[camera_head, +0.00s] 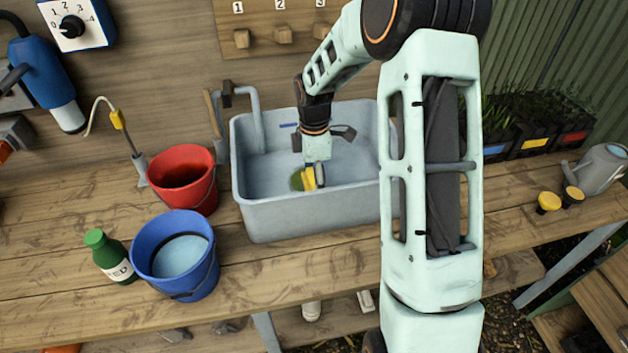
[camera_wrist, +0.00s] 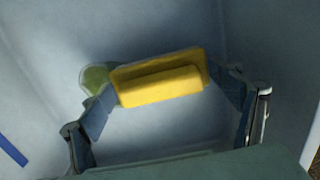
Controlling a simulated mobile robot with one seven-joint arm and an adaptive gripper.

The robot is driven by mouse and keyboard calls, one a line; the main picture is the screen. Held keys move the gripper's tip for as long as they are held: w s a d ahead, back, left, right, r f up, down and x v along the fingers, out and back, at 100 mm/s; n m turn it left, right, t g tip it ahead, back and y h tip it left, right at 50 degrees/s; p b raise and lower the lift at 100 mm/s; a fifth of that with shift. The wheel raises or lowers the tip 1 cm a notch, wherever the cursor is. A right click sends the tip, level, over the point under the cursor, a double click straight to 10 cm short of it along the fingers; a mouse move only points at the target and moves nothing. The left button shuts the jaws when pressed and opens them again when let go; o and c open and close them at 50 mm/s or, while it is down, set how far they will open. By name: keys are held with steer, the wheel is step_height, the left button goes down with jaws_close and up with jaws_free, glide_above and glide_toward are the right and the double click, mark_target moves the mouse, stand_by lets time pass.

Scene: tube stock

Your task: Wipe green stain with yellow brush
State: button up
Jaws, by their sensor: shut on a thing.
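The yellow brush (camera_wrist: 158,80) is held between the two fingers of my gripper (camera_wrist: 165,95), which is shut on it. In the head view the brush (camera_head: 310,179) and my gripper (camera_head: 316,176) are down inside the grey-blue sink (camera_head: 314,222). The green stain (camera_wrist: 96,78) shows beside the brush's left end in the wrist view, next to the left finger. In the head view the stain (camera_head: 296,181) is just left of the brush, partly hidden. I cannot tell whether the brush touches the sink surface.
A red bucket (camera_head: 200,196), a blue bucket (camera_head: 191,286) and a green-capped bottle (camera_head: 105,257) stand left of the sink. A tap (camera_head: 256,120) rises at its back left. Yellow-topped pots (camera_head: 548,202) and a watering can (camera_head: 602,170) stand at the right. My arm crosses the sink's right side.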

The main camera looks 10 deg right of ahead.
mark_target(306, 179)
steer(key=shift+f+b, duration=0.65)
steer(key=shift+f, duration=0.4)
stand_by(0.4)
steer(key=shift+w+r+p, duration=0.2)
steer(key=shift+w+p, duration=0.25)
steer(key=shift+w, duration=1.1)
steer(key=shift+w+f+p, duration=0.15)
steer(key=shift+w+p, duration=0.25)
steer(key=shift+w, duration=2.25)
steer(key=shift+w+f+p, duration=0.1)
steer(key=shift+w+p, duration=0.3)
steer(key=shift+w, duration=2.2)
steer(key=shift+a+r, duration=0.1)
steer(key=shift+a, duration=0.85)
steer(key=shift+s+d+b, duration=0.15)
steer(key=shift+s+b, duration=0.4)
steer(key=shift+s, duration=6.4)
